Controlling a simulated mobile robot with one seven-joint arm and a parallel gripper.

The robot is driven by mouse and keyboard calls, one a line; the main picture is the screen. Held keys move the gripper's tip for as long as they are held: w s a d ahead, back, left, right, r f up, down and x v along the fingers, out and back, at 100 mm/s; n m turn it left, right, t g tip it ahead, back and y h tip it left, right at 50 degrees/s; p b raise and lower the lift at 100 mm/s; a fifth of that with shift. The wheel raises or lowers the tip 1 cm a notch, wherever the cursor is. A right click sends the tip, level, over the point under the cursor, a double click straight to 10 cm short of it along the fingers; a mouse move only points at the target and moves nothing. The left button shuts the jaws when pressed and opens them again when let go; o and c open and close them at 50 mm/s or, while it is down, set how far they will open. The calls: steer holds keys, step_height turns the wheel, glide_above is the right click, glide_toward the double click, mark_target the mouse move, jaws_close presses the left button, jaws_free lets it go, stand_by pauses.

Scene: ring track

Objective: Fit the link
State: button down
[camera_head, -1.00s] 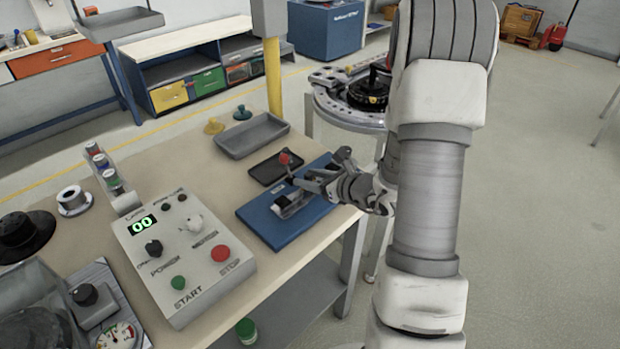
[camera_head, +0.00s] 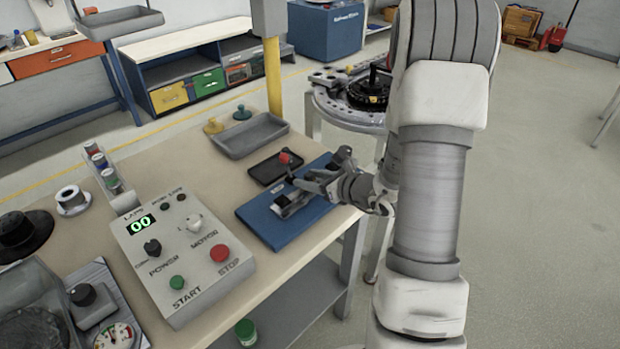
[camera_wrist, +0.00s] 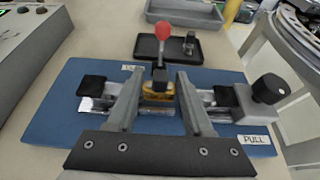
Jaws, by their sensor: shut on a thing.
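A brass-coloured piece with a black block on it, which I take for the link (camera_wrist: 158,89), sits between my fingers. A red ball (camera_wrist: 159,47) on a thin stem rises at that spot. Silver metal parts with a black pad (camera_wrist: 95,88) lie to the left. A metal block with a black knob (camera_wrist: 269,89) lies to the right, by a PULL label. I cannot tell whether the brass piece is seated. The head view shows my gripper (camera_head: 303,184) over the board.
A black tray (camera_wrist: 205,57) behind the board holds a small dark metal part (camera_wrist: 190,43). A grey bin (camera_head: 250,136) stands farther back. A control box (camera_head: 185,250) reading 00 is left of the board. A round track table (camera_head: 345,115) stands beyond the bench.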

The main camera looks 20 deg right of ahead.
steer(key=shift+f+b, duration=0.95)
steer(key=shift+f, duration=0.05)
steer(key=shift+c, duration=1.1)
jaws_free()
steer(key=p+v, duration=0.2)
steer(key=v, duration=1.5)
steer(key=shift+s+p, duration=0.2)
steer(key=shift+p, duration=0.1)
steer(key=shift+d, duration=0.15)
